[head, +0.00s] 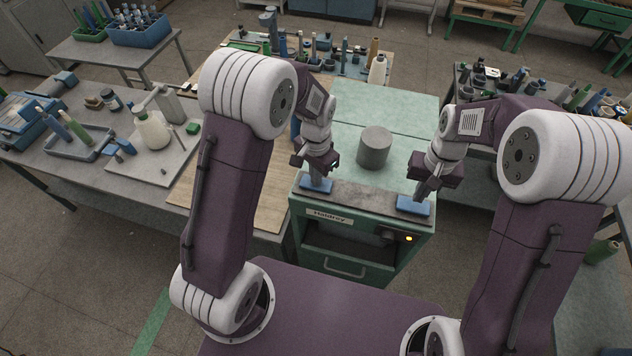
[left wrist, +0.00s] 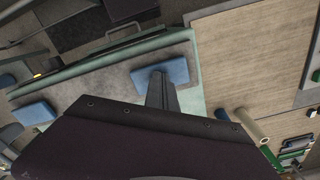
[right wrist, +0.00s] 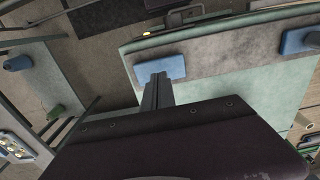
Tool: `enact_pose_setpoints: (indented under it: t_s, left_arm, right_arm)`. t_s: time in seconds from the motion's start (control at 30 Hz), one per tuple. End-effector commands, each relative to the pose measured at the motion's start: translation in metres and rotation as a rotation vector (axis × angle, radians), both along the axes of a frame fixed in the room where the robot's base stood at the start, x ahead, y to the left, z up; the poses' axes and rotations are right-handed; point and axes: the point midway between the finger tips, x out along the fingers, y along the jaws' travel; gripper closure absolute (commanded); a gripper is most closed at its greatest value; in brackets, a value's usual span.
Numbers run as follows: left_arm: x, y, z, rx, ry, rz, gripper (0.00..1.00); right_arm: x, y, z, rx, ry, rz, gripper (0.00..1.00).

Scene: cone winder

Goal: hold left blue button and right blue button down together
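The left blue button (head: 314,186) and the right blue button (head: 411,207) are flat blue blocks at the two ends of a grey strip on the green machine's front edge. My left gripper (head: 319,178) points down at the left button. In the left wrist view its fingers are together, with tips over that button (left wrist: 176,70). My right gripper (head: 421,192) points down at the right button. In the right wrist view its fingers are together, with tips over that button (right wrist: 163,67). I cannot tell whether either tip touches or presses its button.
A grey cylinder (head: 374,147) stands on the green machine top (head: 345,120) behind the buttons. An orange light (head: 409,239) glows on the machine's front. Cluttered tables stand to the left (head: 120,183) and to the right behind my right arm.

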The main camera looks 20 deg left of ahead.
Motion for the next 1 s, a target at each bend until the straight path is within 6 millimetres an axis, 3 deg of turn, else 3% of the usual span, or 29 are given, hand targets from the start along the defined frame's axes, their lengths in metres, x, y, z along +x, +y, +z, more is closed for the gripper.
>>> enact_pose_setpoints:
  t_s: [0.57, 1.0]
  left_arm:
    - [0.0, 0.0, -0.001, 0.0, 0.001, 0.0, 1.0]
    - [0.0, 0.0, -0.001, 0.0, 0.002, 0.0, 1.0]
  right_arm:
    - [0.0, 0.0, -0.001, 0.0, 0.0, 0.0, 1.0]
    - [0.0, 0.0, -0.022, 0.0, 0.001, 0.0, 1.0]
